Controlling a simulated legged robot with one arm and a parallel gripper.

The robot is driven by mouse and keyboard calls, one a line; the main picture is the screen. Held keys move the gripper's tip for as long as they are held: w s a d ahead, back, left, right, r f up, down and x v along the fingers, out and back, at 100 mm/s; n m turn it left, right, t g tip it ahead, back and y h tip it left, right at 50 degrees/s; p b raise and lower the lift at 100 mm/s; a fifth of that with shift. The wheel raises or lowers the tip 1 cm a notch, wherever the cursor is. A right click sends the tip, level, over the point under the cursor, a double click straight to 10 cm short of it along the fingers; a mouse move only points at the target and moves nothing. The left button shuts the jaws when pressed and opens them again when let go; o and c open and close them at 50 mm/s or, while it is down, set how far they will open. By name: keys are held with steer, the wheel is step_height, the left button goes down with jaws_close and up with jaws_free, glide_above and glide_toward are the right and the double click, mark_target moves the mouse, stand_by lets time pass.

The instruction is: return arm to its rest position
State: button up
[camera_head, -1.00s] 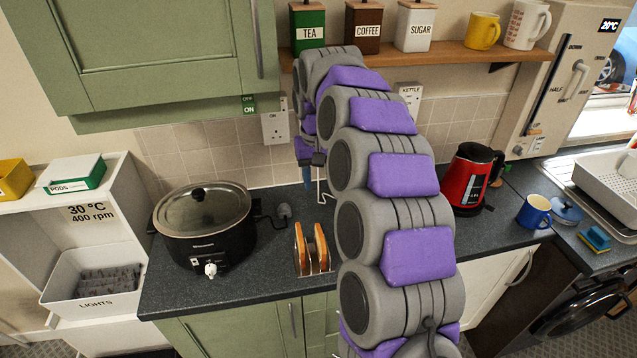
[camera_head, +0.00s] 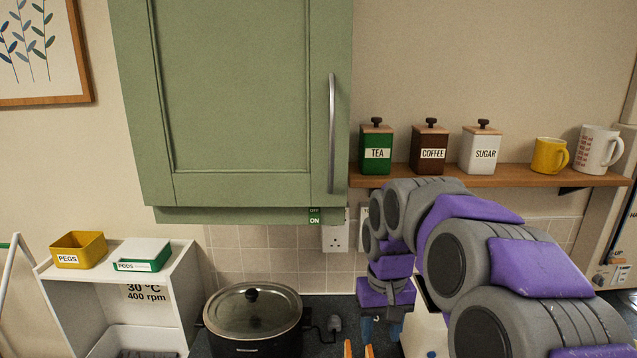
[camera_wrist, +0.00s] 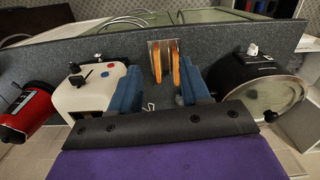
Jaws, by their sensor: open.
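My gripper (camera_head: 381,330) hangs at the end of my purple and grey arm, pointing down over the dark counter (camera_head: 318,345). Its blue fingers also show in the wrist view (camera_wrist: 160,88), spread apart with nothing held between them. Beyond the fingertips, a rack with two slices of toast (camera_wrist: 163,62) stands on the counter, apart from the gripper. In the head view only the tops of the toast (camera_head: 358,350) show at the bottom edge. My arm bends over at the lower right and hides part of the wall and counter.
A slow cooker (camera_head: 252,312) stands left of my gripper. A green wall cupboard (camera_head: 235,100) and a shelf with canisters (camera_head: 430,150) are above.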

steer(key=s+d+f, duration=0.1)
steer(key=s+f, duration=0.2)
steer(key=s, duration=1.2)
steer(key=s+d+f+m+g, duration=0.1)
steer(key=s+f, duration=0.3)
steer(key=s, duration=1.2)
steer(key=shift+w, duration=0.1)
steer(key=shift+c, duration=0.4)
